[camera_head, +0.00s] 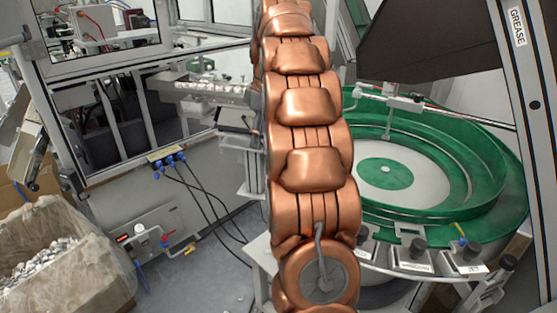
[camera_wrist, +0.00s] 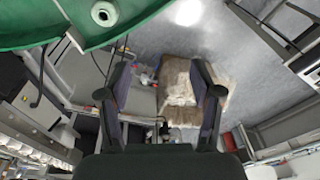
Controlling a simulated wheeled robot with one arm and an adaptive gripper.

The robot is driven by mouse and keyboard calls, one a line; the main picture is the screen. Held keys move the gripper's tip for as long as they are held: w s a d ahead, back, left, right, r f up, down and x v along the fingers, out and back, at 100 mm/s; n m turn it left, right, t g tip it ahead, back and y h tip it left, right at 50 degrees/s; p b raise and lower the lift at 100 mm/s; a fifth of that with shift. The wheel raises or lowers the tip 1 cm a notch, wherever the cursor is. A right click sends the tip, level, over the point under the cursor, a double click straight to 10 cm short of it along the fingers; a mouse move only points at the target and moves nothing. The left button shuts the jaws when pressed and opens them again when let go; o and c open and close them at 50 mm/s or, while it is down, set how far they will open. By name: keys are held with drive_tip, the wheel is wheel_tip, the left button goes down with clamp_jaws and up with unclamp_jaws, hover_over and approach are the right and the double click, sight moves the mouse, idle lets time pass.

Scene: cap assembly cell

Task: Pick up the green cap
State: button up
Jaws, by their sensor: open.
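I cannot make out a separate green cap in either view. My gripper (camera_wrist: 162,90) is open in the wrist view, with its two dark fingers wide apart and nothing between them. Beyond the fingers the wrist view shows the floor and a box with a plastic liner (camera_wrist: 180,80), well away from the fingertips. My copper arm crosses the middle of the head view and hides what lies behind it; my gripper does not show there.
A large green bowl feeder (camera_head: 470,185) stands at the right of the head view; its underside or rim (camera_wrist: 60,22) shows at the wrist view's upper left. A lined box of small pale parts (camera_head: 60,265) is at lower left. A metal chute (camera_head: 210,88) holds pale parts.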

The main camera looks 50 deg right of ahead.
drive_tip(key=shift+n, duration=0.5)
drive_tip(key=d, duration=0.7)
drive_tip(key=shift+d+f, duration=0.25)
drive_tip(key=shift+f, duration=0.05)
drive_tip(key=shift+d+f, duration=0.1)
drive_tip(key=shift+d, duration=0.05)
drive_tip(key=shift+f+b, duration=0.95)
drive_tip(key=shift+f, duration=0.35)
drive_tip(key=shift+a+f+p, duration=0.2)
drive_tip(key=shift+f+p, duration=0.45)
drive_tip(key=shift+f, duration=0.7)
drive_tip(key=shift+w+f, duration=0.15)
drive_tip(key=shift+f, duration=1)
drive_tip(key=c, duration=0.8)
